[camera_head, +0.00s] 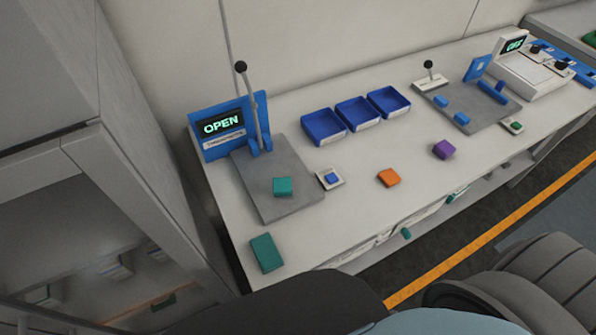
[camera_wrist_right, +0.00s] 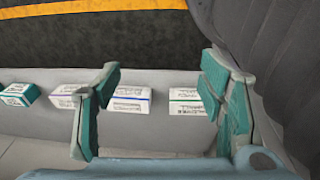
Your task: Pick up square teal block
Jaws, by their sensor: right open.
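A small, squarish teal block (camera_head: 283,186) sits on the grey plate of the station with the "OPEN" display. A second, longer teal block (camera_head: 266,252) lies on the white bench near its front left edge. My right gripper (camera_wrist_right: 160,110) shows in the right wrist view, open, with nothing between its fingers. It is above a grey shelf, and neither of these bench blocks is recognizable in that view. My left gripper is not in view.
The station's upright lever (camera_head: 246,95) stands behind the plate. Blue trays (camera_head: 326,127), an orange block (camera_head: 388,177), a purple block (camera_head: 443,149) and a blue button (camera_head: 331,178) are on the bench. White boxes (camera_wrist_right: 130,103) line the lower shelf. A grey cabinet (camera_head: 140,190) borders the left.

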